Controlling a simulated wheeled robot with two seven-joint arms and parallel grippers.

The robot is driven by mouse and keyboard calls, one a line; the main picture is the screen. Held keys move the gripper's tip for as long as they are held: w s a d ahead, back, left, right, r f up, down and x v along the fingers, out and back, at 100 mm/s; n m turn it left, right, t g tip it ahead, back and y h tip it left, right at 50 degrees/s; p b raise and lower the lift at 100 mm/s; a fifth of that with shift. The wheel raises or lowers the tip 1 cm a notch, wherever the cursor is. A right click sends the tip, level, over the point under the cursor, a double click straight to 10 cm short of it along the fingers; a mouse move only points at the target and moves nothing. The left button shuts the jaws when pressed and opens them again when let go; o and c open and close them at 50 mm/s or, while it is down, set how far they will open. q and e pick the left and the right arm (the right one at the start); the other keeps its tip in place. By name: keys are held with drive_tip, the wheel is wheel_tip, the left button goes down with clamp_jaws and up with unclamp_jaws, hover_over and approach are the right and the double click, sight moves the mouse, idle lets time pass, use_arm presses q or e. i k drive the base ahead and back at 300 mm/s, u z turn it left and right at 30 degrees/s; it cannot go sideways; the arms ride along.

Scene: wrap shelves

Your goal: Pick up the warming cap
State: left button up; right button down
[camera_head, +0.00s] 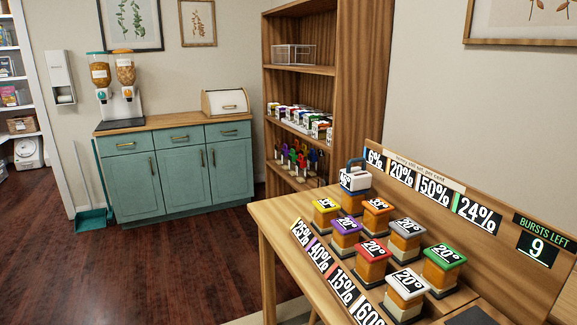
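A white block with a blue arched handle (355,178) stands at the far left of the wooden table and bears a number that looks like 46°; it looks like the warming cap. Whether it sits on a jar or on the table I cannot tell. In front of it stand several amber jars with coloured lids marked in degrees, among them a yellow one (325,205), an orange one (378,203), a purple one (345,226), a red one (372,250), a green one (445,256) and a white one (407,282). Neither of my grippers is in view.
The wooden table (268,217) has percent labels along its front and on its raised back board (552,215). A "BURSTS LEFT 9" sign (539,245) is on that board. A wooden shelf unit (362,70) stands behind; a teal cabinet (180,170) is left. The floor (150,270) at left is open.

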sight(355, 179)
drive_tip(key=u, duration=0.9)
drive_tip(key=i, duration=3.25)
drive_tip(key=z, duration=2.55)
